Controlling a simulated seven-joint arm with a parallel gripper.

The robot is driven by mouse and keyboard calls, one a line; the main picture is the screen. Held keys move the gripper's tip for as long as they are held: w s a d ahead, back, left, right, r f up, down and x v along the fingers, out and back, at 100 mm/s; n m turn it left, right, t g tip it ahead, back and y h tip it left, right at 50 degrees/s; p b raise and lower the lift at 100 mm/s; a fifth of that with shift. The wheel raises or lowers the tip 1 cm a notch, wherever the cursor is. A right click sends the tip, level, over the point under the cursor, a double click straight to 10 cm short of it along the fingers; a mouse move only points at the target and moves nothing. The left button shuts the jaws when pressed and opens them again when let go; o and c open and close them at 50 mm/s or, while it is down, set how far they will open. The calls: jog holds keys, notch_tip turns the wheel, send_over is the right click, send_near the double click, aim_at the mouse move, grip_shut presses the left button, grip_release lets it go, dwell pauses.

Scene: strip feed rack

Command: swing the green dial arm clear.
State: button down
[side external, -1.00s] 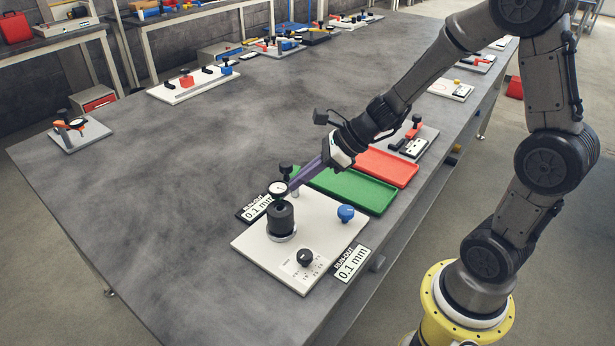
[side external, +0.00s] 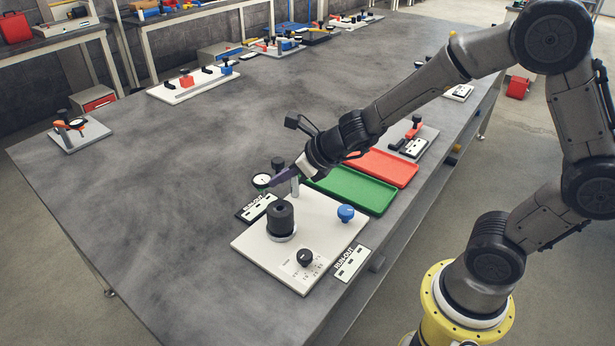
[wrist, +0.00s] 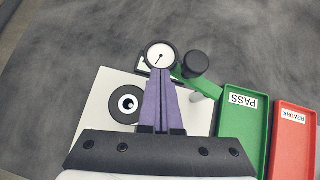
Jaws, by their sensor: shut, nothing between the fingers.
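The green dial arm (wrist: 186,82) runs from the white-faced dial (wrist: 160,56) to a black knob (wrist: 195,62) on its post. In the side view the dial (side external: 262,181) hangs beyond the plate's back edge, apart from the dark cylinder (side external: 281,218). The cylinder also shows in the wrist view (wrist: 127,104) with nothing over it. My gripper (wrist: 160,74) is shut and empty, its purple fingertips right at the dial's near edge. I cannot tell whether they touch it. In the side view my gripper (side external: 274,184) partly hides the arm.
The white plate (side external: 318,222) also carries a blue knob (side external: 346,213) and a black selector dial (side external: 305,257). Two run-out displays (side external: 352,262) show dashes. A green PASS tray (side external: 352,190) and a red tray (side external: 384,166) lie beside it.

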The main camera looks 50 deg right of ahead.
aim_at(263, 176)
jog(key=shift+w, duration=0.15)
jog(key=shift+w+a+m+h, duration=0.15)
jog(key=shift+w+m+h, duration=0.55)
jog(key=shift+m+h, duration=0.5)
jog(key=shift+w+a+m+h, duration=0.1)
jog(key=shift+w+m+h, duration=0.7)
jog(key=shift+m, duration=0.7)
jog(key=w+m+h, duration=0.1)
jog(key=m+g+h, duration=0.1)
jog(key=m, duration=0.1)
jog(key=shift+w+d+f, duration=0.1)
jog(key=shift+w+d, duration=0.15)
jog(key=shift+w, duration=0.1)
jog(key=shift+w+d+m+g+h, duration=0.35)
jog(key=shift+w+m+g+h, duration=0.25)
jog(key=shift+m+h, duration=0.4)
